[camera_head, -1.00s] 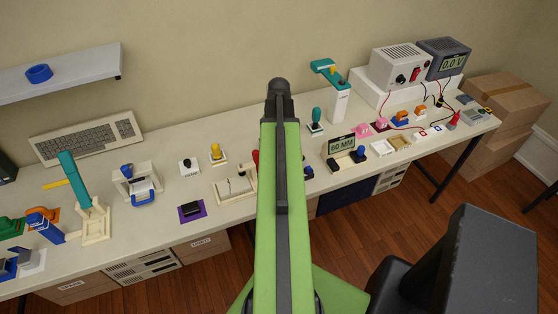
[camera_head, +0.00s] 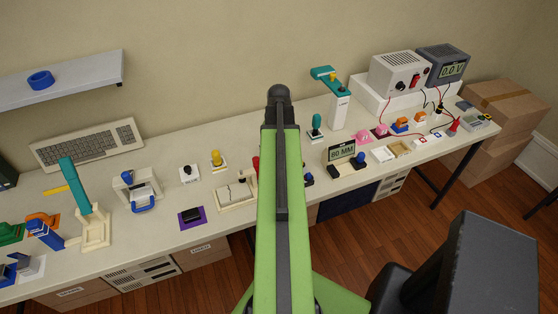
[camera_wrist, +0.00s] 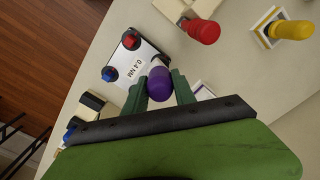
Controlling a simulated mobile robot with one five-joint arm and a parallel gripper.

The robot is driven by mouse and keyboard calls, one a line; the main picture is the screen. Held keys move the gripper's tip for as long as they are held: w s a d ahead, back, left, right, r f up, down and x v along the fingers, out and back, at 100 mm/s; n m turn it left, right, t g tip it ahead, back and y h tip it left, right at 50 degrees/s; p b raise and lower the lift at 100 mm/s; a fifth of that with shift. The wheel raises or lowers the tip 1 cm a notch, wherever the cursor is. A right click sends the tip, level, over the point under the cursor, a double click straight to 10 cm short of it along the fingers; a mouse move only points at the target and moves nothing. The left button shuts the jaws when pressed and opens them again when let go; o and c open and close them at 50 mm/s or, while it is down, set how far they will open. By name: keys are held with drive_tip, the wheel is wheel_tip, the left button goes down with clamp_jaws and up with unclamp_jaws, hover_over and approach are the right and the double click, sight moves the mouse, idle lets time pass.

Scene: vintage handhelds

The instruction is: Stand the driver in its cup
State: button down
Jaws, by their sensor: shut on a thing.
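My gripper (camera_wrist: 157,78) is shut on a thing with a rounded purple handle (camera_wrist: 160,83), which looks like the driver. The handle points toward the wrist camera, and its lower part is hidden. A white plate marked "0.4 NM" (camera_wrist: 146,64) with a red knob (camera_wrist: 131,40) and a blue knob (camera_wrist: 110,73) lies just beyond the fingers. I cannot make out the cup. In the head view my arm covers the gripper and the purple handle.
A red-handled thing (camera_wrist: 202,31) and a yellow-handled one (camera_wrist: 291,30) stand nearby on the bench. The head view shows an "80 MM" display (camera_head: 341,152), a white stamp-like frame (camera_head: 237,193) and a purple mat (camera_head: 191,224). The bench's front edge is close.

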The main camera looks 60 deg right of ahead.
drive_tip(key=shift+r+p, duration=2.3)
drive_tip(key=shift+r, duration=0.15)
drive_tip(key=w+d+f+b, duration=0.2)
drive_tip(key=w+d, duration=0.7)
drive_tip(key=w, duration=0.2)
drive_tip(key=shift+w+d, duration=0.15)
drive_tip(key=shift+w, duration=0.15)
drive_tip(key=shift+f+b, duration=1.55)
drive_tip(key=shift+b, duration=0.05)
drive_tip(key=shift+f+b, duration=1.25)
